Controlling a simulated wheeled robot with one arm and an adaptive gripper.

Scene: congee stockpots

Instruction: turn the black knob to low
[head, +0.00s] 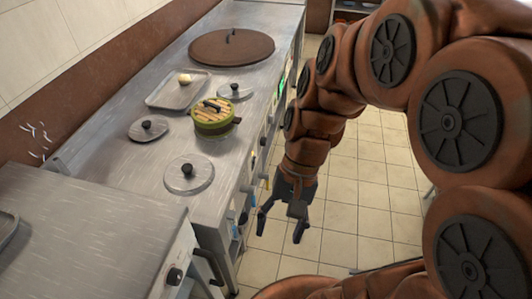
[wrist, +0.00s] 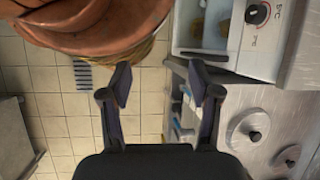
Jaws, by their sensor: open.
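The black knob (head: 174,276) sits on the pale front panel of the near steel unit, at the bottom of the head view. In the wrist view the black knob (wrist: 257,13) is at the upper right, with small dark markings beside it; its exact setting is too small to read. My gripper (head: 281,229) hangs over the tiled floor, in front of the counter and to the right of the knob, apart from it. In the wrist view my gripper (wrist: 160,86) has its two fingers spread with nothing between them.
A black handle (head: 209,264) sticks out right of the knob. The long counter (head: 185,207) carries several lids, a green pot (head: 212,128), a tray (head: 160,101) and a large brown lid (head: 231,48). The tiled floor (head: 350,200) is clear around my gripper.

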